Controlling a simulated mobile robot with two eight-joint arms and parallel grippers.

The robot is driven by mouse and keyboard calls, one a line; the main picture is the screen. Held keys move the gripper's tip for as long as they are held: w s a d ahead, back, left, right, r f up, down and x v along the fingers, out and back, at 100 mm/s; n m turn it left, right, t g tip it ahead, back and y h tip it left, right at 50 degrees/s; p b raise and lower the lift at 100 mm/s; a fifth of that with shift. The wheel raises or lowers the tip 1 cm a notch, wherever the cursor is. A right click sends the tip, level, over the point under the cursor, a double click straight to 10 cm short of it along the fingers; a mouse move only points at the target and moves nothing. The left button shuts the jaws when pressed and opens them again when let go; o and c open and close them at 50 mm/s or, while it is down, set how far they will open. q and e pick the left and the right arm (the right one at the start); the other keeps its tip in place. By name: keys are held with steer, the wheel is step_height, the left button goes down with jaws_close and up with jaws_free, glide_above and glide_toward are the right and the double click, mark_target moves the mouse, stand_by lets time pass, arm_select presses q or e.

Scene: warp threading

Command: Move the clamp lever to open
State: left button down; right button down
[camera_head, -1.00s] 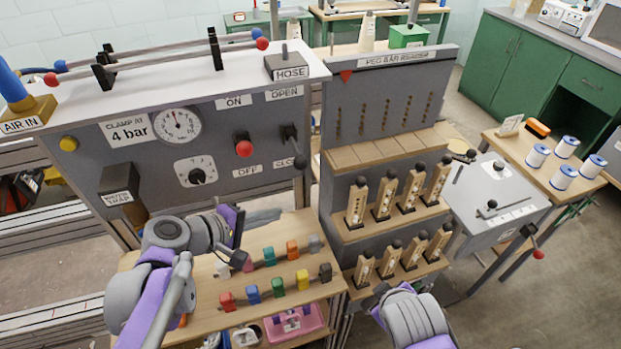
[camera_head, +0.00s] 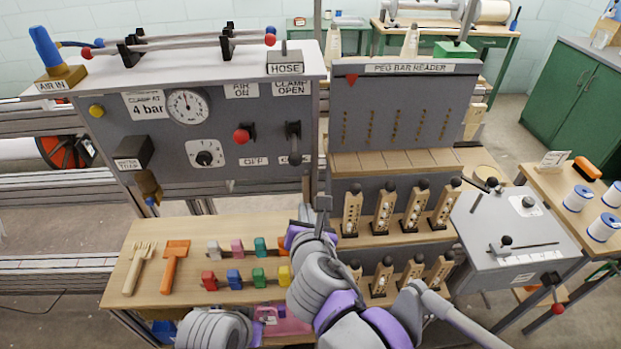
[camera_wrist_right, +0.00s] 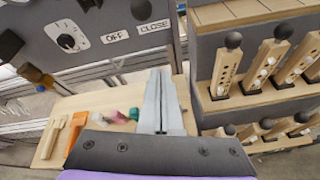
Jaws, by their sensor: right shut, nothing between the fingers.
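The clamp lever (camera_head: 294,132) is the black lever on the grey panel, under the CLAMP OPEN label (camera_head: 291,88). It hangs down, its round black knob over the lower label. The knob (camera_wrist_right: 141,9) also shows at the top of the right wrist view, above the CLOSE label (camera_wrist_right: 153,26). My right gripper (camera_head: 322,205) is shut and empty, below and slightly right of the lever, apart from it. Its fingers (camera_wrist_right: 161,80) lie together in the right wrist view. My left arm is at the lower edge; its fingers cannot be made out.
A red-knobbed lever (camera_head: 242,135) and a dial (camera_head: 204,153) are left of the clamp lever. The peg bar reader (camera_head: 395,110) stands close to the right, above shelves of wooden peg bars (camera_head: 384,210). Coloured blocks (camera_head: 234,277) lie on the wooden bench (camera_head: 195,228) below.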

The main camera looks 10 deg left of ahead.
mark_target(294, 145)
arm_select(q)
steer(key=shift+s+a+f+m+y, duration=0.15)
steer(key=shift+s+f+m+y, duration=0.15)
steer(key=shift+s, duration=0.15)
arm_select(e)
steer(key=shift+s+a+r+n+y, duration=0.1)
steer(key=shift+a+r+n+y, duration=0.1)
steer(key=shift+a+n, duration=0.25)
steer(key=shift+a+r+n+y, duration=0.2)
steer(key=shift+a+n, duration=0.2)
steer(key=shift+n, duration=0.05)
steer(key=shift+a, duration=0.1)
steer(key=b+x, duration=0.1)
steer(key=x, duration=0.9)
arm_select(q)
steer(key=shift+f, duration=0.2)
arm_select(e)
steer(key=shift+w+d+r, duration=0.1)
steer(key=shift+d+r, duration=0.05)
steer(key=shift+r, duration=0.5)
steer(key=shift+w+d+r, duration=0.1)
steer(key=shift+d+r, duration=0.05)
steer(key=shift+r, duration=0.5)
steer(key=shift+w+d+r, duration=0.1)
steer(key=shift+d+r, duration=0.1)
steer(key=shift+r, duration=0.45)
